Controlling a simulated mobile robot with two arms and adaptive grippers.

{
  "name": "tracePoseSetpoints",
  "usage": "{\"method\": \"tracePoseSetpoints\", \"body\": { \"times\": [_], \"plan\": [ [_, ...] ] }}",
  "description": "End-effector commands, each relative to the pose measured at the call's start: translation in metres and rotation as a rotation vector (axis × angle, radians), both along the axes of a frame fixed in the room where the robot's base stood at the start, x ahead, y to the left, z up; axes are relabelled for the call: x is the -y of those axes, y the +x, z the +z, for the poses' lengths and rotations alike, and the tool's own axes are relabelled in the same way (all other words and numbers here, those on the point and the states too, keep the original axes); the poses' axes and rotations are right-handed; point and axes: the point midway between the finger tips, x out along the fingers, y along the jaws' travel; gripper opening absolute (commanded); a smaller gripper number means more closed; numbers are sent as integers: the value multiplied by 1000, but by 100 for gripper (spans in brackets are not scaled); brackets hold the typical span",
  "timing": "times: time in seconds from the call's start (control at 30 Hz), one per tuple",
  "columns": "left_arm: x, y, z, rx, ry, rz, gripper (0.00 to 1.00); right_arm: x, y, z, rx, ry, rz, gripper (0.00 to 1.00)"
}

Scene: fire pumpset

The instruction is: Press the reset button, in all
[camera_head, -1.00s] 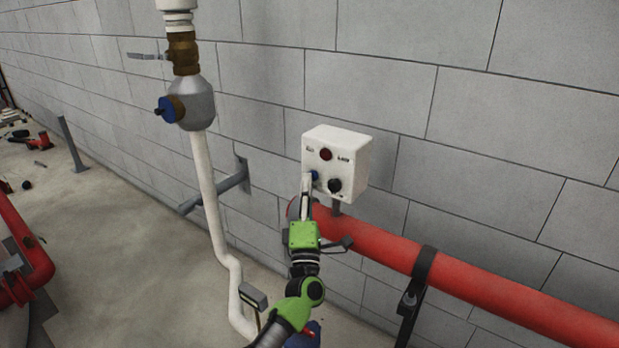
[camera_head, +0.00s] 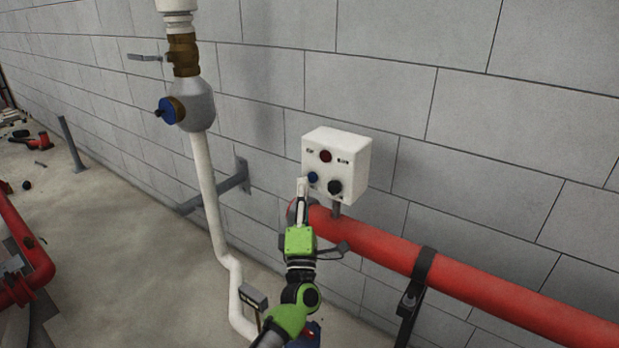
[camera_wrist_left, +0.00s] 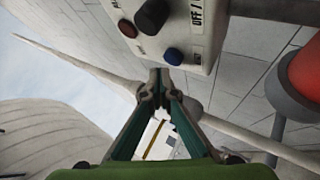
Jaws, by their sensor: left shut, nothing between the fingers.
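A white control box (camera_head: 352,155) is mounted in front of the block wall. Its front has a red lamp or button (camera_head: 326,156) at the top, a blue button (camera_head: 313,176) at lower left and a black knob (camera_head: 335,187) at lower right. My left gripper (camera_head: 302,182) is shut and empty, its tips just left of and slightly below the blue button. In the left wrist view, the shut fingertips (camera_wrist_left: 160,76) are close to the blue button (camera_wrist_left: 173,56), with a small gap visible between them in the picture. My right gripper is in neither view.
A thick red pipe (camera_head: 470,287) runs along the wall below the box, held by a dark bracket (camera_head: 417,290). A white vertical pipe (camera_head: 206,185) with a valve (camera_head: 192,105) stands to the left. Open floor lies between it and red pipework at far left.

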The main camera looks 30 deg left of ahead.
Motion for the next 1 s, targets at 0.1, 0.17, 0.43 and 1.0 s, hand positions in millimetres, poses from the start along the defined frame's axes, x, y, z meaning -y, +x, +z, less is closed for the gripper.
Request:
{"method": "tracePoseSetpoints", "body": {
  "times": [0.1, 0.17, 0.43, 1.0],
  "plan": [
    [0, 0, 0, 0, 0, 0, 0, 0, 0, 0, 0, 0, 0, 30],
    [0, -2, 0, -1, 0, 0, 0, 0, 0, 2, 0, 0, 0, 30],
    [-2, -28, 1, -2, 0, -1, 0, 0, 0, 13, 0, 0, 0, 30],
    [-4, -50, 0, 0, -1, 1, 0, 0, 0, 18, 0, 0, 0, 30]
  ]
}}
